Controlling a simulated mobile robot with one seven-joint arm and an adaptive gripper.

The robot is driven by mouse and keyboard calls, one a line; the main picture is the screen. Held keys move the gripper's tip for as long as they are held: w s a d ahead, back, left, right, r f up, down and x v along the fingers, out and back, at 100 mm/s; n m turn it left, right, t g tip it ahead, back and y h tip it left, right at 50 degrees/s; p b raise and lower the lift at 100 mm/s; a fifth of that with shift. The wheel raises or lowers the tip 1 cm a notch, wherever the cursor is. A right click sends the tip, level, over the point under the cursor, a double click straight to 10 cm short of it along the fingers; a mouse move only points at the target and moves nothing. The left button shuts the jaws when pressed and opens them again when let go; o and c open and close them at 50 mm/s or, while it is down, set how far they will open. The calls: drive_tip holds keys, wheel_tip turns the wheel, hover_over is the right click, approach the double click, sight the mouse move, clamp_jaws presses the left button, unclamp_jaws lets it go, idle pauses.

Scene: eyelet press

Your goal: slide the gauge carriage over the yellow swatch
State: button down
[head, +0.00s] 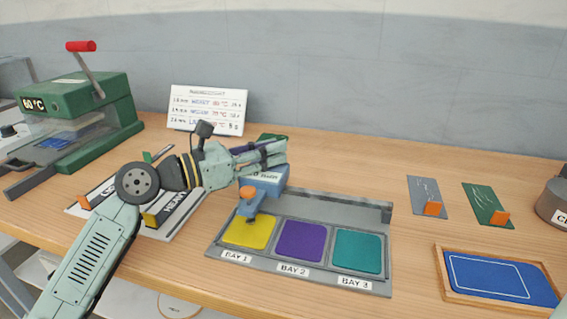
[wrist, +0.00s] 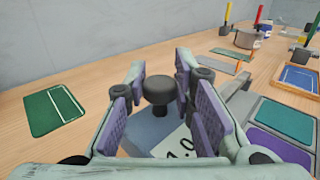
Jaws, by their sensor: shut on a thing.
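The gauge carriage (head: 265,185) is a blue block with a white label and an orange knob on its front arm. It sits on the grey rail at the left end of the tray, its front arm reaching over the back edge of the yellow swatch (head: 247,233) in bay 1. My gripper (head: 272,160) is behind and above the carriage. In the wrist view my gripper (wrist: 160,95) has its purple pads either side of the carriage's dark knob (wrist: 160,88), shut on it. The carriage's blue top and its label (wrist: 176,146) show below the knob.
The purple swatch (head: 301,242) lies in bay 2 and the teal swatch (head: 357,251) in bay 3. The rail (head: 340,201) is clear to the right. A green press (head: 85,105) stands far left, a blue framed pad (head: 495,277) at right.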

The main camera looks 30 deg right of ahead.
drive_tip(key=shift+w+a, duration=0.15)
drive_tip(key=shift+w, duration=0.1)
drive_tip(key=c, duration=1.6)
unclamp_jaws()
drive_tip(key=shift+o, duration=1)
drive_tip(key=a, duration=1.2)
drive_tip(key=shift+w, duration=0.4)
